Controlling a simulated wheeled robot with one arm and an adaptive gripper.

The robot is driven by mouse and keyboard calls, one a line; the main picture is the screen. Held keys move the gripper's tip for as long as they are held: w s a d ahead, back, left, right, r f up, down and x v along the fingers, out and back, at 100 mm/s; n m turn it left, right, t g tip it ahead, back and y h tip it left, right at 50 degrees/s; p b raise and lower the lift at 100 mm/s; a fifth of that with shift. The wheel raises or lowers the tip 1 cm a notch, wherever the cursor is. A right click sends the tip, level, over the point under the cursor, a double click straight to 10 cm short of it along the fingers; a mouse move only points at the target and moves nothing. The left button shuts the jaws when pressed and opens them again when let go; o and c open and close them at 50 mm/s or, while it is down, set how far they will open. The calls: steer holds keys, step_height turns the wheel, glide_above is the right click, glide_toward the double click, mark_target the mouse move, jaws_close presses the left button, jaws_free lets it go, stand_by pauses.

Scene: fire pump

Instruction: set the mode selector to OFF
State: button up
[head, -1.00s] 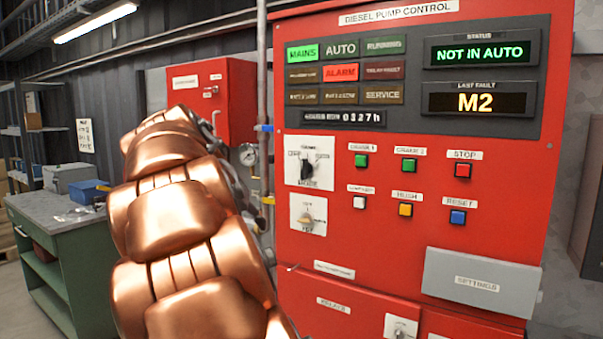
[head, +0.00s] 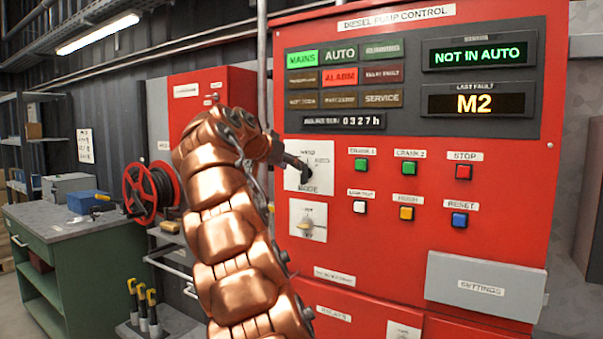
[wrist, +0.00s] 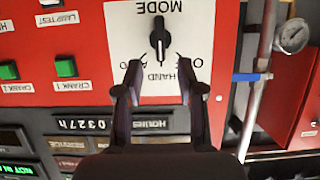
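The mode selector is a black knob (wrist: 159,38) on a white plate (wrist: 130,25) marked MODE. The wrist view shows it upside down. The knob stands in line with the HAND label, with other position labels to either side, partly hidden by the fingers. My gripper (wrist: 160,68) is open and empty, its two fingers spread below the knob in the wrist view and not visibly touching it.
The red panel (head: 400,240) has several push buttons right of the selector and a second rotary switch (head: 306,222) below it. The display (head: 478,53) reads NOT IN AUTO. A pressure gauge (wrist: 292,36) and pipes run beside the panel. A hose reel (head: 150,190) stands left.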

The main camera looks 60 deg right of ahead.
mark_target(305, 174)
steer(key=p+x, duration=0.1)
steer(key=x, duration=0.6)
steer(key=shift+a, duration=0.1)
jaws_close()
steer(key=shift+f, duration=0.1)
